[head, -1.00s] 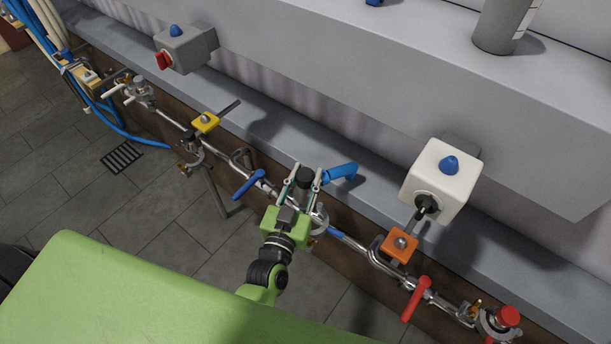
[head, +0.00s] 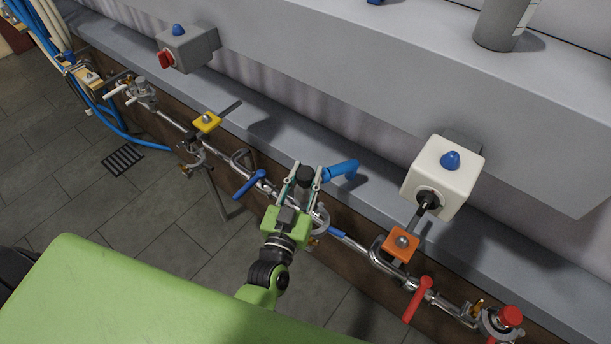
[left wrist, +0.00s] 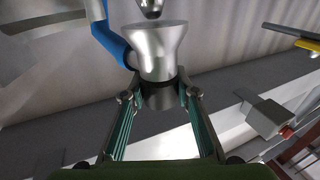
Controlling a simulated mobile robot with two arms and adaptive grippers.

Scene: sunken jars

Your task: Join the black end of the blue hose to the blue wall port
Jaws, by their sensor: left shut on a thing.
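My left gripper (head: 306,178) is shut on a dark-topped round fitting (head: 305,173) above the pipe run in the middle of the head view. In the left wrist view the fingers (left wrist: 160,98) press on both sides of its dark grey part. A flared silver body (left wrist: 155,42) with a black band continues beyond them. A bent blue piece (head: 341,170) sticks out to the right of the fitting; the wrist view shows blue (left wrist: 108,40) meeting the silver body. I cannot tell whether this is hose or handle. Blue hoses (head: 122,132) hang at the far left. I cannot make out a blue wall port for certain.
A metal pipe (head: 350,242) runs along the wall below the grey ledge, with blue (head: 249,184) and red (head: 417,299) levers. A white switch box (head: 437,182) and an orange plate (head: 401,245) stand to the right. A grey box (head: 188,47) is at upper left.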

